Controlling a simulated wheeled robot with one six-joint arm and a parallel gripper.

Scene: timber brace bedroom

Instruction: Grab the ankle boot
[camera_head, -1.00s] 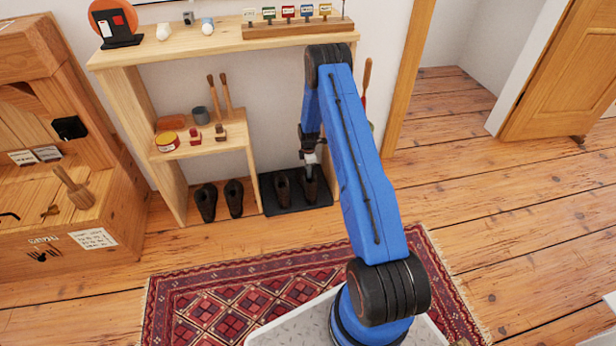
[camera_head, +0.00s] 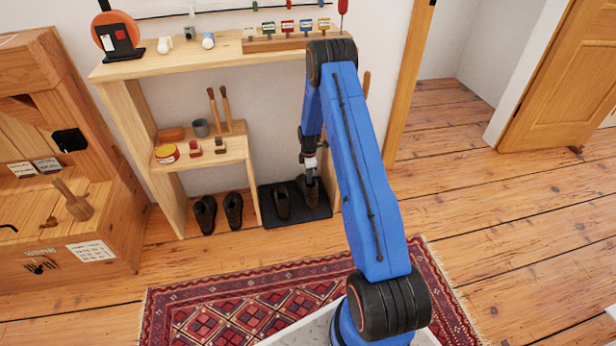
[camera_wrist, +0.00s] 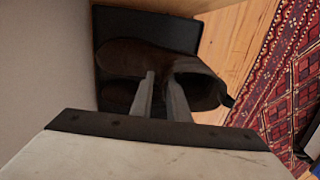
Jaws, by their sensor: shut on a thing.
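A brown ankle boot (camera_head: 312,192) is at the right of the black mat (camera_head: 268,222), under the shelf unit. My gripper (camera_head: 310,174) comes down on this boot from above and is shut on its upper part. The wrist view shows the two fingers (camera_wrist: 160,92) pinching the dark brown boot (camera_wrist: 152,60). The boot looks slightly raised over the mat, but its sole is hard to make out. A second brown boot (camera_head: 283,204) stands on the mat just left of it. My arm hides part of the area to the right.
Two dark shoes (camera_head: 220,212) stand on the floor left of the mat. The wooden shelf unit (camera_head: 180,215) has a small shelf with brushes and tins. A red patterned rug (camera_head: 200,310) lies in front. The wooden floor on the right is clear.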

